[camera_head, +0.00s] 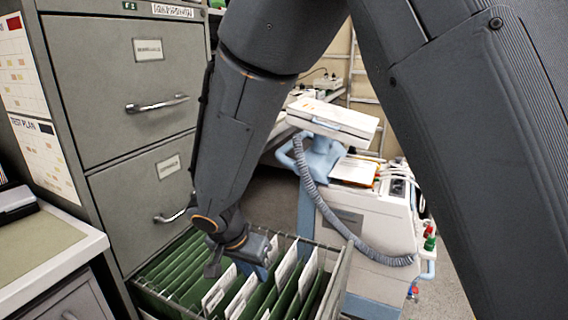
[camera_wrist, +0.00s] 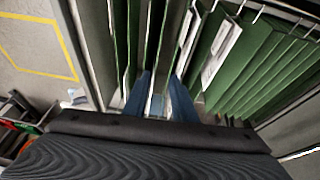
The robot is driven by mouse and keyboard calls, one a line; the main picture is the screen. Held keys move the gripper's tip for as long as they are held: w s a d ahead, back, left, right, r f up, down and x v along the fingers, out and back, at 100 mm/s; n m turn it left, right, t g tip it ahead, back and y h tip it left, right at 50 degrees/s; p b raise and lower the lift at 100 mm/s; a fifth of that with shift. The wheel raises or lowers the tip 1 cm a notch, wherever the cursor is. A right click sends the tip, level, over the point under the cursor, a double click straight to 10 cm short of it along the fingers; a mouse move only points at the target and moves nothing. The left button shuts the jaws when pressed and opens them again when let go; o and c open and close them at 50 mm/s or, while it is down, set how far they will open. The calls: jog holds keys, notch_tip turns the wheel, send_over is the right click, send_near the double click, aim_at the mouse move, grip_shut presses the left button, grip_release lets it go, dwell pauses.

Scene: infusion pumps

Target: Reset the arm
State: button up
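My gripper (camera_head: 242,262) is low over the open file drawer (camera_head: 338,280) in the head view, at the end of my downward-reaching arm. In the wrist view, its two blue fingers (camera_wrist: 160,92) are apart and point in among green hanging folders (camera_wrist: 255,65). I see no item clearly clamped between them; whether a fingertip touches a folder I cannot tell. The folders, several with white paper labels, also fill the drawer in the head view (camera_head: 180,275).
A grey filing cabinet (camera_head: 115,85) with shut upper drawers stands at the left. A white-topped side table (camera_head: 50,255) is at the lower left. A white medical cart (camera_head: 375,230) with a coiled grey hose (camera_head: 335,215) stands close behind the drawer.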

jog(key=s+d+r+n+g+p, duration=0.1)
jog(key=s+d+r+p, duration=0.2)
jog(key=d, duration=0.6)
jog(key=s+d+r+n+g+y+p, duration=0.1)
jog(key=s+d+r+p, duration=0.1)
jog(key=s+d+r, duration=0.4)
jog(key=s+d+r+n+g+y+p, duration=0.1)
jog(key=s+d+r, duration=0.4)
jog(key=d, duration=0.8)
jog(key=n+p, duration=0.1)
jog(key=p, duration=0.1)
jog(key=shift+s+d+r+g+p, duration=0.15)
jog(key=shift+d+r+g+p, duration=0.15)
jog(key=shift+d+r+p, duration=0.1)
jog(key=shift+a, duration=0.15)
